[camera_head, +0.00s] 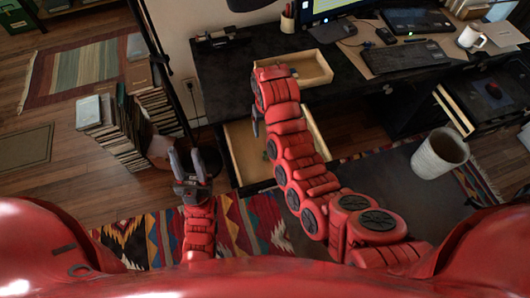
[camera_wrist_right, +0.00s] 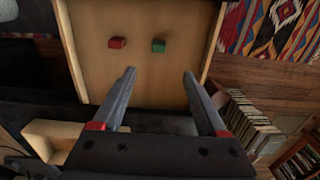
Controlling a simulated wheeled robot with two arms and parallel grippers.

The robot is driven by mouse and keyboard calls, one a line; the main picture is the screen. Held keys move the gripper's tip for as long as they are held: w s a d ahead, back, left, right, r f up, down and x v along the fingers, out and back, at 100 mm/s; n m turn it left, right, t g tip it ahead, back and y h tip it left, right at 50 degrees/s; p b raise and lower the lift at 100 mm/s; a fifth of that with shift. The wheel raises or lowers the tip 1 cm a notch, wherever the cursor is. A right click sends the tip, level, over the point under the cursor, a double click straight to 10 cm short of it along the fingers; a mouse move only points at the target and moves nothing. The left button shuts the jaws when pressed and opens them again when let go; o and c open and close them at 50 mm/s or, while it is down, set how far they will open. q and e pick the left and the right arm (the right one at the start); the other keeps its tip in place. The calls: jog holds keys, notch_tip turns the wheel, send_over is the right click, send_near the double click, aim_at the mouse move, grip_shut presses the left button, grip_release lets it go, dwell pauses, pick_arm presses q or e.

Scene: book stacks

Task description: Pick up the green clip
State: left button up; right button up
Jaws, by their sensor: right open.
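In the right wrist view the green clip (camera_wrist_right: 158,45) is a small green block on the floor of an open light-wood drawer (camera_wrist_right: 100,75). A similar red clip (camera_wrist_right: 117,43) lies to its left. My right gripper (camera_wrist_right: 158,73) is open and empty above the drawer, its fingers apart and pointing towards the clips, with the green one between their lines. In the head view the right gripper is mostly hidden behind its own arm, above the drawer (camera_head: 240,160). My left gripper (camera_head: 186,158) is open and empty, low in front of my body, left of the drawer.
A black desk (camera_head: 230,85) stands above the drawer, with a wooden tray (camera_head: 315,68), a keyboard (camera_head: 408,56) and a white mug (camera_head: 471,37). Stacked books (camera_head: 110,130) stand on the floor at left. A waste bin (camera_head: 440,153) stands at right.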

jog(key=b, duration=0.6)
send_over(267, 155)
jog(key=f, duration=0.8)
jog(key=shift+w+d+f, duration=0.1)
jog(key=shift+w, duration=0.25)
jog(key=shift+f+p, duration=0.2)
jog(key=shift+p, duration=0.8)
notch_tip(267, 155, down, 2)
jog(key=shift+f+p, duration=0.15)
jog(key=shift+p, duration=0.15)
jog(key=shift+f, duration=0.6)
jog(key=shift+w+f+p, duration=0.1)
jog(key=shift+f+p, duration=0.4)
jog(key=shift+p, duration=0.05)
jog(key=shift+f, duration=0.7)
jog(key=shift+w+f, duration=0.1)
jog(key=shift+f, duration=1.2)
grip_shut()
